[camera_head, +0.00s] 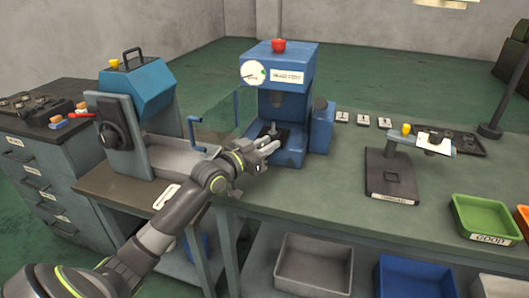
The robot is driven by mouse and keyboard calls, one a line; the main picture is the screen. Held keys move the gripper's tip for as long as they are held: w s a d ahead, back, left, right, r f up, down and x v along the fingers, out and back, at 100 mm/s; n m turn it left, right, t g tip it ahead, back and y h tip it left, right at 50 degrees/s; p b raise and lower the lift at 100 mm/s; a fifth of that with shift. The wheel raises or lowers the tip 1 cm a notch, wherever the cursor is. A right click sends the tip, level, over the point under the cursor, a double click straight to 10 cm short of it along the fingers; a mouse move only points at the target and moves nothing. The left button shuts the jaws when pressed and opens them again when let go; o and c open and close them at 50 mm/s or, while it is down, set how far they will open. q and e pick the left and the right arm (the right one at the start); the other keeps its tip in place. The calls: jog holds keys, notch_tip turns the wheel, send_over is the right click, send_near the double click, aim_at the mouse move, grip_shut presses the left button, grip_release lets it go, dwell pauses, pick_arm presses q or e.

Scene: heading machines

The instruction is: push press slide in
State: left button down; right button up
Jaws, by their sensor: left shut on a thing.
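The blue press (303,70) stands on the green bench, with a red knob on top and a round gauge on its front. Its dark slide (284,134) shows at the base, under the ram, with a small upright metal piece on it. My left gripper (267,145) is at the front edge of the slide, shut on its front part. The fingers hide the exact place of grip, and I cannot tell how far out the slide sits. My right gripper is not in view.
A clear guard panel with a blue handle (191,130) stands left of the press. A blue-topped machine (137,90) is farther left. A dark fixture (391,176) and a green bin (483,217) are on the right. Bench between press and fixture is mostly clear.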

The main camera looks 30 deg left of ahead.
pick_arm(q)
jog(key=c, duration=1.2)
grip_release()
notch_tip(320, 180, up, 10)
jog(key=shift+p, duration=0.35)
